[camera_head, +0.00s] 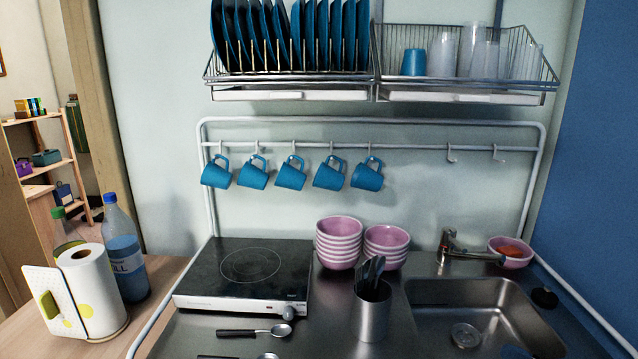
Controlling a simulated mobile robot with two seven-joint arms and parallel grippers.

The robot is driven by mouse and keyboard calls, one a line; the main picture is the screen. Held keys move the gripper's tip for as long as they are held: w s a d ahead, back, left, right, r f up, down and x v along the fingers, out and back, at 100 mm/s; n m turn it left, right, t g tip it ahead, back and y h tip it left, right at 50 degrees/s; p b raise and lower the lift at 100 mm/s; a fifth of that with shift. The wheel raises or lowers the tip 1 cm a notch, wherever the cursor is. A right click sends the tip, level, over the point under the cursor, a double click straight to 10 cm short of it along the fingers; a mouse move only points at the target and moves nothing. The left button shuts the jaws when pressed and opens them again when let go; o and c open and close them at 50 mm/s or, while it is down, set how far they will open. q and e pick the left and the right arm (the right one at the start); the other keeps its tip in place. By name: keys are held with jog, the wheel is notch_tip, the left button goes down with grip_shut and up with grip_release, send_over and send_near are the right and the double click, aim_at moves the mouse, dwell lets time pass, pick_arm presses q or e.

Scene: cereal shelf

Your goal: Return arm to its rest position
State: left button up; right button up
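Neither of my grippers can be made out in the head view, and no arm is clearly seen. A small dark shape at the bottom edge, over the sink (420,291), is too cut off to identify. The view shows a kitchen counter with a sink, and no cereal shelf is in sight.
A hotplate (215,275), stacked pink bowls (338,243), a metal utensil cup (371,312) and a spoon (255,332) occupy the counter. Blue mugs (291,174) hang from a rail below a dish rack (290,94). A bottle (124,255) and paper roll (92,290) stand left.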

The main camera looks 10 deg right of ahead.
notch_tip(320, 180, down, 11)
jog(key=s+a+g+h, duration=0.2)
jog(key=s+h, duration=0.1)
jog(key=h, duration=0.3)
jog(key=s+a+f+m+g+h, duration=0.1)
jog(key=s+a+f+m+h, duration=0.2)
jog(key=a, duration=0.7)
jog(key=s+f+m, duration=0.2)
jog(key=s+f, duration=0.1)
jog(key=f, duration=0.1)
jog(key=shift+s+f+g, duration=0.15)
jog(key=shift+f+g, duration=0.1)
jog(key=shift+g, duration=0.15)
